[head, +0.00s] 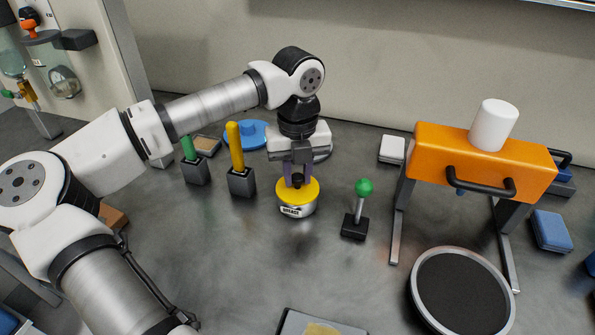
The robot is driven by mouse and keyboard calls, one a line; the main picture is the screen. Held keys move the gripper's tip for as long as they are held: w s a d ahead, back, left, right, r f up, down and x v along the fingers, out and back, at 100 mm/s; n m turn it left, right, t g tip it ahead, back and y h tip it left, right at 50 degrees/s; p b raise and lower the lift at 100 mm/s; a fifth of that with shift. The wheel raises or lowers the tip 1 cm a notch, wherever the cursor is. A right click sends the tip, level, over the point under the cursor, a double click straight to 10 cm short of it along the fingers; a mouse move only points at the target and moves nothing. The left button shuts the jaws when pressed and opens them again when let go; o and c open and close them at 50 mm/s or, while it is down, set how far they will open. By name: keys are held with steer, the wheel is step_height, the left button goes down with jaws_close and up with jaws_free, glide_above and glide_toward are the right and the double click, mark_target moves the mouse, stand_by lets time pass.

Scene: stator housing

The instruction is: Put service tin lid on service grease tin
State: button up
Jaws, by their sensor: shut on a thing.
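The yellow service tin lid (311,191) has a dark knob at its centre. It is on or just above the pale, labelled service grease tin (305,210); a gap cannot be made out from this angle. The tin stands upright on the grey bench. My gripper (297,181) points down over the lid and is shut on its knob. The lid covers the tin's opening, and the inside is hidden.
A green-knobbed lever (358,210) stands close right of the tin. Yellow (236,150) and green (189,150) handles stand in dark holders to the left. An orange frame (450,165) and a round dark-topped disc (459,292) occupy the right.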

steer(key=o, duration=1.1)
steer(key=shift+c, duration=0.2)
step_height(320, 180, up, 14)
steer(key=b, duration=0.1)
